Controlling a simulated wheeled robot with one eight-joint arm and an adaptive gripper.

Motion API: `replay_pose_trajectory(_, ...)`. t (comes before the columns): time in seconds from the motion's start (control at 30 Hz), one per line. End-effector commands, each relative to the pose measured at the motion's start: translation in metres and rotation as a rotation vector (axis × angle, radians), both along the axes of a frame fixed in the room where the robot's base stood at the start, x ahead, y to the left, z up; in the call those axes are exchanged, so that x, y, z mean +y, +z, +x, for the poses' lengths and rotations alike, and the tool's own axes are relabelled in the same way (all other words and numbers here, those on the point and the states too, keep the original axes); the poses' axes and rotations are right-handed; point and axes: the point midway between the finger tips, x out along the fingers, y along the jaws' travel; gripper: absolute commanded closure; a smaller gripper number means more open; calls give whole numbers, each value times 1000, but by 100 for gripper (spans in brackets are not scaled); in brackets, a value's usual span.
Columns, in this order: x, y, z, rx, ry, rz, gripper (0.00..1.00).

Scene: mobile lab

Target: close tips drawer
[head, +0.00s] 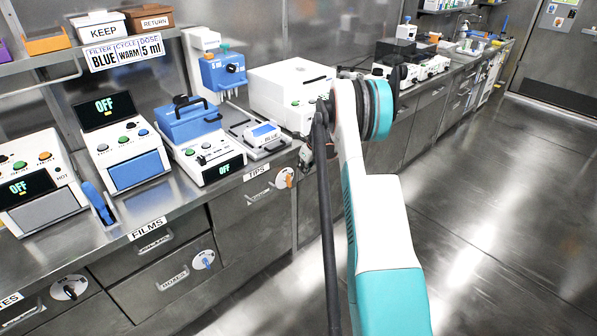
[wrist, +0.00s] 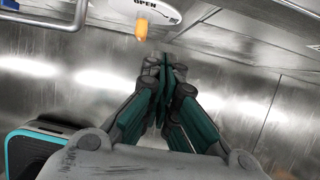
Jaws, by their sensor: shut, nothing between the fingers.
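The tips drawer (head: 245,216) is in the counter front under the TIPS label (head: 257,173), left of my arm in the head view. Its front looks about level with the counter front; I cannot tell if a small gap remains. It has a metal handle (head: 258,196) and a round white dial with an orange knob (head: 285,178). In the wrist view the orange knob (wrist: 142,29) and the word OPEN on its plate show near the top. My gripper (wrist: 165,66) is shut and empty, just below the knob in that view. In the head view my arm mostly hides it.
The films drawer (head: 160,285), with a blue-knobbed dial (head: 203,260), is left of the tips drawer. Lab machines and a blue-lidded device (head: 187,120) stand on the counter (head: 192,205). Bare floor (head: 480,190) lies to the right.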

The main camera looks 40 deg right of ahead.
Motion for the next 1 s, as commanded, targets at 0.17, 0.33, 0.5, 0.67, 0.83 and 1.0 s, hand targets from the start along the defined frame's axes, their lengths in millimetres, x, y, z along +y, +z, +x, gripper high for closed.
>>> replay_pose_trajectory(0.17, -1, 37, -14, 0, -1, 0, 100)
replay_pose_trajectory(0.33, -2, 53, -21, 0, -2, 1, 100)
replay_pose_trajectory(0.5, 3, 54, -25, -24, 1, 5, 100)
replay_pose_trajectory(0.67, 25, 36, -35, -141, 12, 14, 100)
replay_pose_trajectory(0.83, 53, 26, -52, -292, 9, 20, 100)
replay_pose_trajectory(1.0, 71, 26, -66, -385, 1, 18, 100)
